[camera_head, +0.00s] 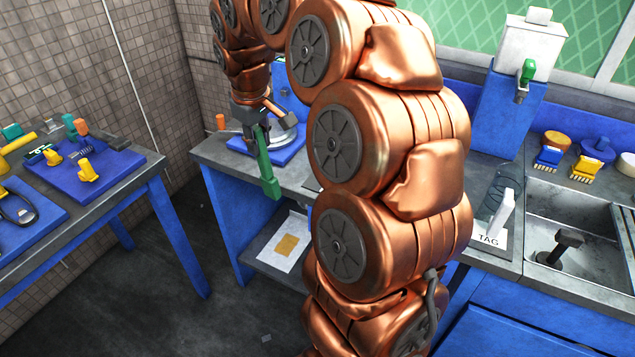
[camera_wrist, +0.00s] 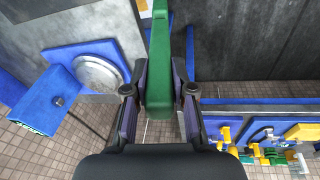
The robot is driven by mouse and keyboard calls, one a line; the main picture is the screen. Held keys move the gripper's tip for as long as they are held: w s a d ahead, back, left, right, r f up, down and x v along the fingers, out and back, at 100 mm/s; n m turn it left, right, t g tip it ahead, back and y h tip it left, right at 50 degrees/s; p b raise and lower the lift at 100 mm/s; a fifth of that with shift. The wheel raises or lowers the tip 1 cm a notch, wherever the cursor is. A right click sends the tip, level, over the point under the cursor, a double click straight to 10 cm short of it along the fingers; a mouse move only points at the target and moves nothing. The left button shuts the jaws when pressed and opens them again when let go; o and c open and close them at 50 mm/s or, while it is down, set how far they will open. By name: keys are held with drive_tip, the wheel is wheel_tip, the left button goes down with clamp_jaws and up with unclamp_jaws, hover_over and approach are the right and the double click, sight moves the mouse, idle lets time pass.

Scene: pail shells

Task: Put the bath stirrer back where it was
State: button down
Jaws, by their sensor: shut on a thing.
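A long green tool (camera_head: 266,172), by its paddle-like shape the bath stirrer, hangs from my gripper (camera_head: 258,128) in the head view, tilted slightly and held clear of the bench's front edge. In the wrist view the green stirrer (camera_wrist: 158,55) lies between the two dark fingers of my gripper (camera_wrist: 159,92), which are shut on it. Its full length is not visible in the wrist view. A blue device with a round metal plate (camera_head: 284,134) stands on the bench just behind the gripper; the plate also shows in the wrist view (camera_wrist: 98,72).
A grey-topped bench (camera_head: 215,153) has a lower shelf with a paper (camera_head: 284,250). A side table (camera_head: 152,160) at left carries blue mats and yellow tools. At right are a sink (camera_head: 540,215), a white dispenser (camera_head: 528,50) and a TAG card (camera_head: 488,240). My arm hides the bench's middle.

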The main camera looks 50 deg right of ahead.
drive_tip(key=s+d+r+n+y+b, duration=0.2)
drive_tip(key=s+d, duration=0.4)
drive_tip(key=s, duration=0.2)
drive_tip(key=w+d+f+p, duration=0.2)
drive_tip(key=w+d, duration=0.2)
drive_tip(key=d, duration=0.2)
drive_tip(key=w+d+f+p, duration=0.2)
drive_tip(key=w+d+p, duration=0.1)
drive_tip(key=w+d, duration=0.2)
drive_tip(key=shift+d+f, duration=0.3)
drive_tip(key=shift+d, duration=0.75)
drive_tip(key=shift+f, duration=0.15)
drive_tip(key=c, duration=1)
unclamp_jaws()
